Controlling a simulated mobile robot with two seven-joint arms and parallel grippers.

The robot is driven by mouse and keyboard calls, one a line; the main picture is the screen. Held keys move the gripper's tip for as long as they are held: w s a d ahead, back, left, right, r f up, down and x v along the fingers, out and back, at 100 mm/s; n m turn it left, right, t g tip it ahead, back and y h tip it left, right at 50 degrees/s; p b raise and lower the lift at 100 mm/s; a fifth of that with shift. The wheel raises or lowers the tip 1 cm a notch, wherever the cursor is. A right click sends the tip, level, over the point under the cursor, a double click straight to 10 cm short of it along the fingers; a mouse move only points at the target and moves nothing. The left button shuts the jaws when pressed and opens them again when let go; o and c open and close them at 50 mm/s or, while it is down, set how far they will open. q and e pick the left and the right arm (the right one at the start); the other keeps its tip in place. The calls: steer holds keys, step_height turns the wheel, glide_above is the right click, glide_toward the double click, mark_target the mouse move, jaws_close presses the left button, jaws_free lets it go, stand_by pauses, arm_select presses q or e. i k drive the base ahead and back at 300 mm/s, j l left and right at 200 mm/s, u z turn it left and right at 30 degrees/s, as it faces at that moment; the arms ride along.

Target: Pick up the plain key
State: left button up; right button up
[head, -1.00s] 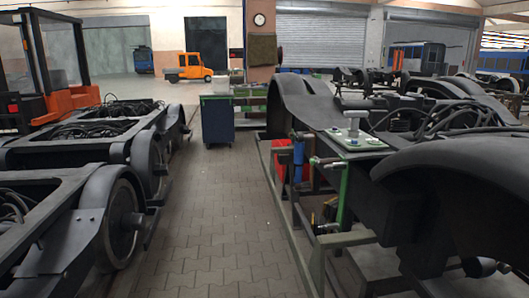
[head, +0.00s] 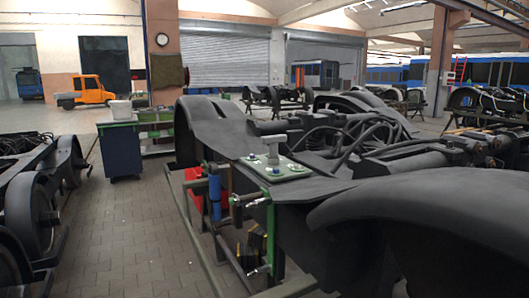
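I do not make out a plain key in the head view; any key is too small or hidden. Neither of my grippers shows. A tram bogie (head: 340,205) with black curved wheel covers fills the right side. A light green plate (head: 275,168) with a grey post-like piece (head: 272,148) and small blue parts lies on its near frame.
A paved aisle (head: 125,230) runs ahead between this bogie and another bogie (head: 35,200) at the left. A dark blue cabinet (head: 121,150) stands at the aisle's far end. An orange vehicle (head: 86,91) is farther back.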

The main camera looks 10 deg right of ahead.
mark_target(273, 157)
steer(key=i+j, duration=0.65)
steer(key=i, duration=0.15)
steer(key=i+j, duration=0.6)
steer(key=i, duration=0.15)
steer(key=i+j, duration=0.65)
steer(key=i, duration=0.15)
steer(key=i+j, duration=0.6)
steer(key=i, duration=0.2)
steer(key=i+j+z, duration=0.1)
steer(key=z, duration=0.3)
steer(key=i+j+z, duration=0.15)
steer(key=z, duration=0.3)
steer(key=j+z, duration=0.2)
steer(key=z, duration=0.2)
steer(key=i, duration=0.05)
